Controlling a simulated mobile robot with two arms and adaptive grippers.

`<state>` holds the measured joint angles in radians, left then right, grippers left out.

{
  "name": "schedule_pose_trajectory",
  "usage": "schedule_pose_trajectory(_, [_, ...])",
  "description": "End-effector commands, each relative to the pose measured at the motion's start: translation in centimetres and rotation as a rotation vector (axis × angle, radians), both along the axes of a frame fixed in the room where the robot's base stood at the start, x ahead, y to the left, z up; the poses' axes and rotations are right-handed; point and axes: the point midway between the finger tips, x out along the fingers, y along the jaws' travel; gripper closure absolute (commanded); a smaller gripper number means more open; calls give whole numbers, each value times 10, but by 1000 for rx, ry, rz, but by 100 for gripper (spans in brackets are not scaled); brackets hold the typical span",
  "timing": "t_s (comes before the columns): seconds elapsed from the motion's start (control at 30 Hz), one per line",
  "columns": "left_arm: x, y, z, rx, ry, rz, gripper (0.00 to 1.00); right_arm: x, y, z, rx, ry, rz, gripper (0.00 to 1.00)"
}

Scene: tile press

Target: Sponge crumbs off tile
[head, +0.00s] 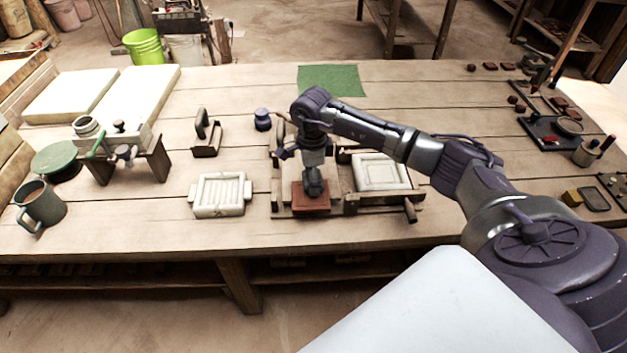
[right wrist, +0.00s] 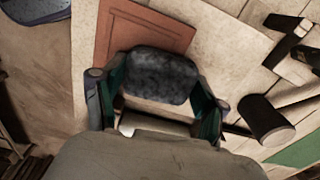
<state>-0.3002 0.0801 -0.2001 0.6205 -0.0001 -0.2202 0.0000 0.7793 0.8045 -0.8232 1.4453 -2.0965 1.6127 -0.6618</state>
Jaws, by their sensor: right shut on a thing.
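The reddish-brown tile (head: 300,206) lies on the wooden press frame (head: 283,211) near the front middle of the table. It also shows in the right wrist view (right wrist: 138,33). My right gripper (head: 313,181) points down over the tile. In the right wrist view my right gripper (right wrist: 158,92) is shut on a dark grey sponge (right wrist: 160,72), held between its two fingers. The sponge covers part of the tile; I cannot tell whether it touches. Crumbs are too small to make out. My left gripper is not in view.
A white mould (head: 381,172) sits right of the tile. A second white mould (head: 220,194) lies to the left. A handled tool (head: 204,148) and a small blue pot (head: 262,120) stand behind. A green cloth (head: 331,80) lies at the back.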

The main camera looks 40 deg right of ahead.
Motion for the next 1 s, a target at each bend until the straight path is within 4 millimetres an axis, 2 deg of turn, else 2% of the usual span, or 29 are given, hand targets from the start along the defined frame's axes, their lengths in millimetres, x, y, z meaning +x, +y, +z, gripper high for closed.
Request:
schedule_pose_trajectory(0.67, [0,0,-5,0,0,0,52,9,24,-1,1,0,1,56])
schedule_pose_trajectory(1.0, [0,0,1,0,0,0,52,-2,28,0,0,1,0,56])
